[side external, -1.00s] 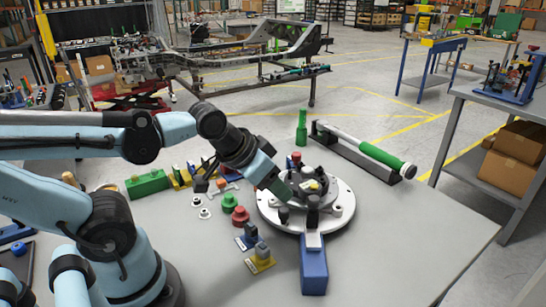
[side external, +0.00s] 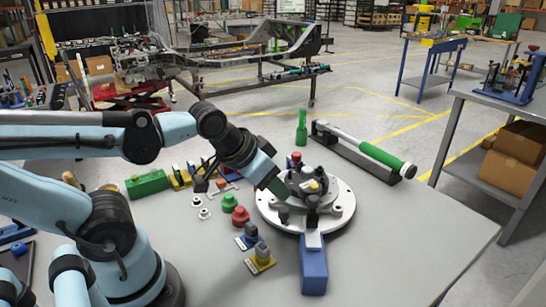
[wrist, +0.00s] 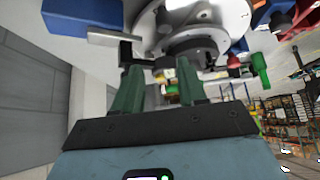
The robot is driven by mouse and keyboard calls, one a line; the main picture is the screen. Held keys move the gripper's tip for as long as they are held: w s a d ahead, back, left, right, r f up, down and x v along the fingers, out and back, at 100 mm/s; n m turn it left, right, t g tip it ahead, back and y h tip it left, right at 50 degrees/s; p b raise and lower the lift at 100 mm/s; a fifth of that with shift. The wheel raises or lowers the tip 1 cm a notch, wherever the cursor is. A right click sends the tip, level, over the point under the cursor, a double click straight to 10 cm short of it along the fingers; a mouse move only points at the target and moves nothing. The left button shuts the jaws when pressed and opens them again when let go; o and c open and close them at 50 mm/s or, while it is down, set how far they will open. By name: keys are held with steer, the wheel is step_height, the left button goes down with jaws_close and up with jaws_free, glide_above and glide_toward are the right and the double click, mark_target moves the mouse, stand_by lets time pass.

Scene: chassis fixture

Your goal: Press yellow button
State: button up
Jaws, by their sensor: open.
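A small yellow piece (side external: 314,186) shows on top of the dark hub of the round white fixture (side external: 342,215); I cannot tell for sure that it is the yellow button. My gripper (side external: 282,194) is beside the hub on its left, tilted down toward it. In the wrist view the two green fingers of my gripper (wrist: 160,75) are apart with nothing held between them. A small yellow patch (wrist: 169,74) shows near the fingertips, close to the dark hub (wrist: 193,48). Contact between fingers and fixture cannot be made out.
A blue handle (side external: 313,268) sticks out from the fixture's front. A red knob (side external: 240,216), a green knob (side external: 229,203) and a yellow-based block (side external: 261,263) stand left of it. A green-handled roller (side external: 375,153) lies behind. The table's right front is clear.

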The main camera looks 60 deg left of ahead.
jaws_close()
stand_by(1.4)
